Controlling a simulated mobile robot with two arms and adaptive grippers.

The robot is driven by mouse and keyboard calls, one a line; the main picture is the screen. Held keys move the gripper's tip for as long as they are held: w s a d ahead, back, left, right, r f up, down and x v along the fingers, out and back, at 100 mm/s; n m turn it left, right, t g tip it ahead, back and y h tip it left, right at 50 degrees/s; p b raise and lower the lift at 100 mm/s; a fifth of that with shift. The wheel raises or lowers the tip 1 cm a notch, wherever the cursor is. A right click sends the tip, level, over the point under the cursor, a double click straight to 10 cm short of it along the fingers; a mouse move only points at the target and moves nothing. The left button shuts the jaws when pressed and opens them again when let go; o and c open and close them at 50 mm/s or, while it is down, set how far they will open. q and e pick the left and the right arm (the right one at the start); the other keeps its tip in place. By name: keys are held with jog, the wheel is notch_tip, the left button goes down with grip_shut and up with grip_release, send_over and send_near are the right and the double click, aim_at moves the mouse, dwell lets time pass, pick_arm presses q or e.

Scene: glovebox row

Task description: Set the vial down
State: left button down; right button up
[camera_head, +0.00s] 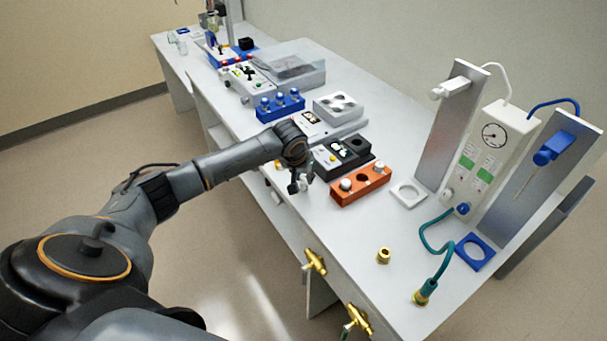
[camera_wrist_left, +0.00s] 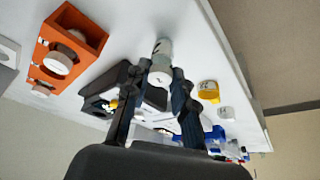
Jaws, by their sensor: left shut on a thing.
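My left gripper (camera_head: 300,184) is over the front edge area of the white table, just left of the orange rack (camera_head: 361,186). It is shut on a vial (camera_wrist_left: 163,46), which stands out beyond the fingertips (camera_wrist_left: 161,80) in the left wrist view. The vial has a pale cap facing the wrist camera and a clear greyish body reaching toward the tabletop. I cannot tell whether its base touches the table. In the head view the fingers hide most of it. My right gripper is not in view.
The orange rack also shows in the wrist view (camera_wrist_left: 90,34), holding white-capped vials. A black block (camera_head: 330,163) is close behind the gripper. A yellow ringed item (camera_wrist_left: 208,90) lies near the edge. Brass valves (camera_head: 315,262) jut from the front.

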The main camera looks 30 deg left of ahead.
pick_arm(q)
jog(key=shift+f, duration=0.1)
jog(key=c, duration=1.1)
grip_release()
jog(key=b+v, duration=0.1)
jog(key=v, duration=1.1)
jog(key=shift+b, duration=0.35)
jog(key=shift+w+d, duration=0.1)
